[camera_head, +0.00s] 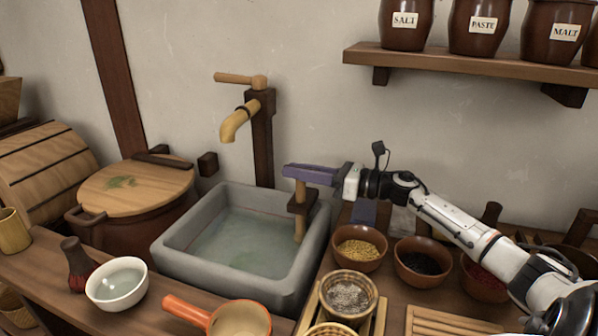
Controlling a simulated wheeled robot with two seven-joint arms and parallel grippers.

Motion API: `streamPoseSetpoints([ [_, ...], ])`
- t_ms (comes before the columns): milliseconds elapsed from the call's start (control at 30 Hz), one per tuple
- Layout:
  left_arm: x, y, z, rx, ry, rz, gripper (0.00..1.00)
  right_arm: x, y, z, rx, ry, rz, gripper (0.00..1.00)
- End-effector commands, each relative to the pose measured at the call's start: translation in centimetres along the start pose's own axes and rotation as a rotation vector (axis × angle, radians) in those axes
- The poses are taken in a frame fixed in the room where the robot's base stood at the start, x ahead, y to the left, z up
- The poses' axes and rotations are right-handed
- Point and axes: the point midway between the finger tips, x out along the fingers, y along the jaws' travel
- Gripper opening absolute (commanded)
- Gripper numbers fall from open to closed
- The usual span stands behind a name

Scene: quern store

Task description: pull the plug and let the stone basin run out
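The grey stone basin (177,248) stands at the middle of the counter, with pale greenish water (240,243) in it. At its right side a wooden plug rod (299,224) stands upright. It passes through a dark wooden block (309,203) at the rim and goes down into the water. My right gripper (301,174) reaches in from the right with its purple finger at the top of this rod. The rod's top end is hidden there, so I cannot tell whether the fingers grip it. The plug's lower end is not clear. My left gripper is out of view.
A wooden spout (236,124) on a dark post overhangs the basin. A lidded tub (137,186) stands left of it. A white bowl (117,286), an orange-handled pan (240,322) and small bowls of grain (358,252) crowd the front and right. A jar shelf (450,62) hangs above.

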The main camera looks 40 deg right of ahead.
Motion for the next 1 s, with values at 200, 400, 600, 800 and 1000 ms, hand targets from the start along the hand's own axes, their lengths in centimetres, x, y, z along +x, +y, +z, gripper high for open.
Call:
streamPoseSetpoints([
  [200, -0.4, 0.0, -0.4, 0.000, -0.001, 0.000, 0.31, 0.0, 0.3, 0.9, 0.000, 0.000, 0.003, 0.00],
  [400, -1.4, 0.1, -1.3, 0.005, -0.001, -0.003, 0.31, 0.0, 0.9, 4.1, 0.000, -0.003, 0.003, 0.00],
  [600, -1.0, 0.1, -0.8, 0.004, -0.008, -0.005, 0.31, 0.0, 0.9, 4.2, 0.003, -0.007, 0.004, 0.00],
  [800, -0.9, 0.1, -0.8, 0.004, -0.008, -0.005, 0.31, 0.0, 0.9, 4.2, 0.001, -0.007, 0.003, 0.38],
  [1000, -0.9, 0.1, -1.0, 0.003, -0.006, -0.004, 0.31, 0.0, 0.8, 4.0, 0.002, -0.003, 0.002, 0.38],
])
